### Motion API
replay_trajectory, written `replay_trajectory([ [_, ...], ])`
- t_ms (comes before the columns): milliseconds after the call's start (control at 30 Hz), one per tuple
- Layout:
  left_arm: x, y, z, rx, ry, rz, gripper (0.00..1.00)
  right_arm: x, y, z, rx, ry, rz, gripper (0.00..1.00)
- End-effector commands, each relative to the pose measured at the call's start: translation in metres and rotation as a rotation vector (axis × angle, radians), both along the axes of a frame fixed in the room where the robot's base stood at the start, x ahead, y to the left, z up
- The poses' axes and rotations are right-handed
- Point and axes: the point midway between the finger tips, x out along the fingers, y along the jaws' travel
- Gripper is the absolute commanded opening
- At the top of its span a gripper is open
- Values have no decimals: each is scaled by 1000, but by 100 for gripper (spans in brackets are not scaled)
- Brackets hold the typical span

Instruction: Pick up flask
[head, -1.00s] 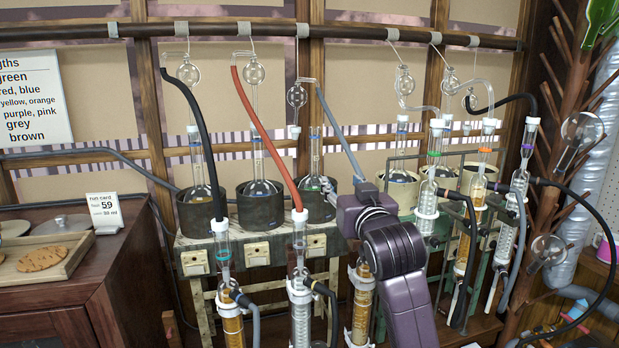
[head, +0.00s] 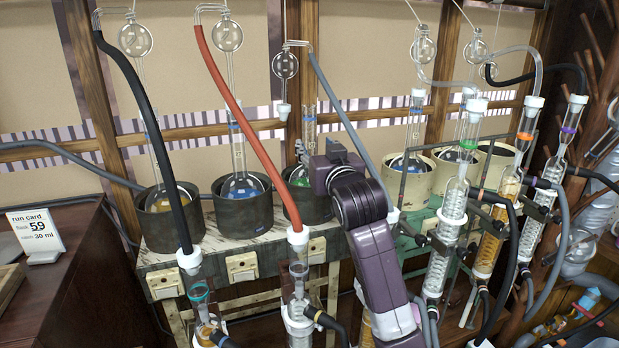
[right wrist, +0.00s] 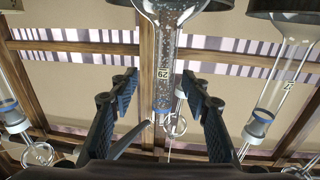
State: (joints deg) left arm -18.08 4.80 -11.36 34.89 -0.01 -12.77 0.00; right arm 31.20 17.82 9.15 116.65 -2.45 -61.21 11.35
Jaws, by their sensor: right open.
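The third flask from the left has a clear neck (head: 310,128) and a green-tinted bottom (head: 299,177) inside a dark pot. My right gripper (head: 304,152) is at its neck in the head view, and the wrist hides part of the flask and pot. In the right wrist view, the open jaws (right wrist: 163,97) stand on either side of a glass neck (right wrist: 165,60) with a small number label and a blue band. I see a gap between the glass and each finger. My left gripper is not in view.
Two more flasks, one amber (head: 168,198) and one blue (head: 242,187), stand in dark pots at left. A grey hose (head: 340,110) runs just right of the gripper. Condensers (head: 445,235) crowd the right. A run card (head: 36,232) reads flask 59.

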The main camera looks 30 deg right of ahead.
Motion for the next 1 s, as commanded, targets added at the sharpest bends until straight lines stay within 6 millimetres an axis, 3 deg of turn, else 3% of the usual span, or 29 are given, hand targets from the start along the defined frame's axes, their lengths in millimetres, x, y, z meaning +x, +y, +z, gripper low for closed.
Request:
replay_trajectory([
  [100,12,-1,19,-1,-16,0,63,17,-1,4,2,5,0,43],
  [300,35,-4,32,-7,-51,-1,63,37,-7,1,1,3,0,43],
  [633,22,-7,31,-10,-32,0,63,42,-9,-1,0,0,0,43],
  [1000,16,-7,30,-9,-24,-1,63,42,-9,0,-1,0,0,4],
])
